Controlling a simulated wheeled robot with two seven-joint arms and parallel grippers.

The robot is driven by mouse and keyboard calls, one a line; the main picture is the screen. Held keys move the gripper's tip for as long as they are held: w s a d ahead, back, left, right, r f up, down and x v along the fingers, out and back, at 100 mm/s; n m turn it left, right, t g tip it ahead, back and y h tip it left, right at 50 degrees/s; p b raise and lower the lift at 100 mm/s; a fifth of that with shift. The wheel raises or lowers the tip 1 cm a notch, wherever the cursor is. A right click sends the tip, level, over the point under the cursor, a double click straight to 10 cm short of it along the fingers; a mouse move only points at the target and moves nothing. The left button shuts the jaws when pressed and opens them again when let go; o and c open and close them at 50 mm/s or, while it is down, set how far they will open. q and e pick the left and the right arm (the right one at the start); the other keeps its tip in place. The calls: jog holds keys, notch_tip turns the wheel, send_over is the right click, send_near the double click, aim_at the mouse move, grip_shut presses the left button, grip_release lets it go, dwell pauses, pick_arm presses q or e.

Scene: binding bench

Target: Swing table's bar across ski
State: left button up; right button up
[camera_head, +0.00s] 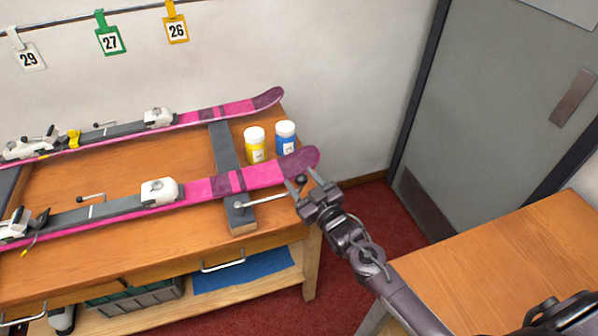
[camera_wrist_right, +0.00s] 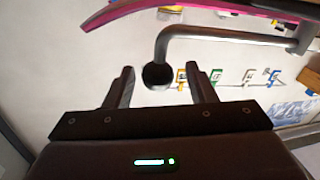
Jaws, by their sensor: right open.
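The near pink ski (camera_head: 205,190) lies along the wooden bench, its purple tip at the right. A thin metal bar (camera_head: 265,201) is hinged on a dark grey crosspiece (camera_head: 224,150) and points right, beside the ski's near edge. Its dark knob end is at my right gripper (camera_head: 303,182). In the right wrist view the bar (camera_wrist_right: 230,34) bends down to the round black knob (camera_wrist_right: 157,76), which appears between the two open fingers (camera_wrist_right: 160,80). I cannot tell whether the fingers touch it. My left gripper is out of view.
A second pink ski (camera_head: 200,117) lies farther back. A yellow bottle (camera_head: 255,146) and a blue bottle (camera_head: 286,138) stand between the ski tips. Numbered tags hang on the wall rail. A wooden table (camera_head: 500,250) stands right, near a grey door (camera_head: 500,110).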

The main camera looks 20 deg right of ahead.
jog(key=shift+x, duration=1.2)
jog(key=shift+w, duration=0.4)
jog(key=shift+f, duration=0.1)
grip_shut()
